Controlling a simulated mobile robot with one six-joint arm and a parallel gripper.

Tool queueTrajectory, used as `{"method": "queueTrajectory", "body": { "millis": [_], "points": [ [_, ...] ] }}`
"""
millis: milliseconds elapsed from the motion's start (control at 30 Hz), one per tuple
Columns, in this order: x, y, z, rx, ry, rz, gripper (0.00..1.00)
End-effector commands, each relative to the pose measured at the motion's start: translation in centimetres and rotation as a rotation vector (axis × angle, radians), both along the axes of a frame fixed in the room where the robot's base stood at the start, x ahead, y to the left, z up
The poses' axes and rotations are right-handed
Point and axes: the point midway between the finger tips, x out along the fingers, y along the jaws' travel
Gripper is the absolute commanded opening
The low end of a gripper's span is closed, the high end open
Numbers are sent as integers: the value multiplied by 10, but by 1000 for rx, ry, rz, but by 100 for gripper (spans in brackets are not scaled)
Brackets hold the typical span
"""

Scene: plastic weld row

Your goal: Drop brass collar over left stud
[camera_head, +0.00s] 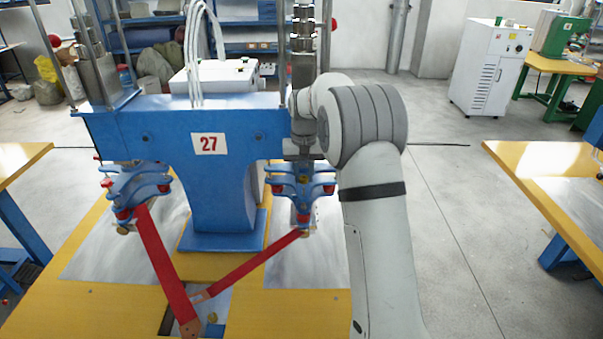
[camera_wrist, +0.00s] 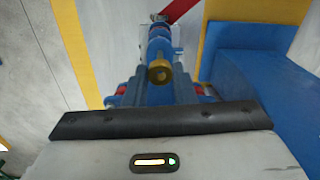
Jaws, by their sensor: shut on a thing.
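In the wrist view a small round brass-coloured piece with a dark centre, which looks like the brass collar (camera_wrist: 160,71), sits at the far end of my gripper (camera_wrist: 160,82). My gripper is shut on it, though the contact is partly hidden. A blue cylindrical part (camera_wrist: 159,44) lies just beyond the brass piece; I cannot tell whether they touch. In the head view my arm reaches toward the right side of the blue weld machine (camera_head: 228,150) marked 27, and the finger ends cannot be made out. I cannot pick out the left stud for certain.
The machine has a left head (camera_head: 135,188) and a right head (camera_head: 300,185) with red knobs. Red bars (camera_head: 160,255) slant from the heads to the front of the yellow table (camera_head: 60,318). Another yellow table (camera_head: 545,190) stands at right; floor between is clear.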

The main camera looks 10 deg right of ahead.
Motion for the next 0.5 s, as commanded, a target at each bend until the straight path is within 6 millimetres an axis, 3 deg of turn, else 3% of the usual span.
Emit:
{"method": "queueTrajectory", "body": {
  "millis": [500],
  "points": [
    [0,1,-11,0,0,1,2]
  ]
}}
